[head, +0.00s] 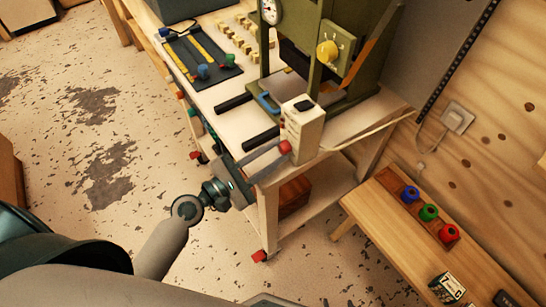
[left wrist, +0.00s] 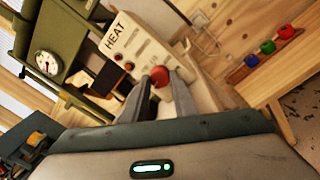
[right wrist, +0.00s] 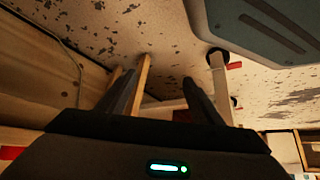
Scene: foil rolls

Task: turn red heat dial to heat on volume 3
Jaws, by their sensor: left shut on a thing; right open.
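The cream HEAT control box (head: 302,130) stands at the near corner of the workbench, with the red heat dial (head: 285,147) low on its face. In the left wrist view the box (left wrist: 122,50) shows the word HEAT, small buttons and the red dial (left wrist: 159,77). My left gripper (head: 281,150) reaches the dial from the front left, one finger on each side, and is shut on it. The dial's scale and pointer are too small or hidden to read. My right gripper (right wrist: 160,78) is open and empty, seen only in the right wrist view.
A green press with a yellow knob (head: 327,53) and a gauge (head: 270,11) stands behind the box. A dark tool mat (head: 195,55) lies on the bench. A low wooden bench (head: 400,220) at right holds blue, green and red knobs. Open floor lies left.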

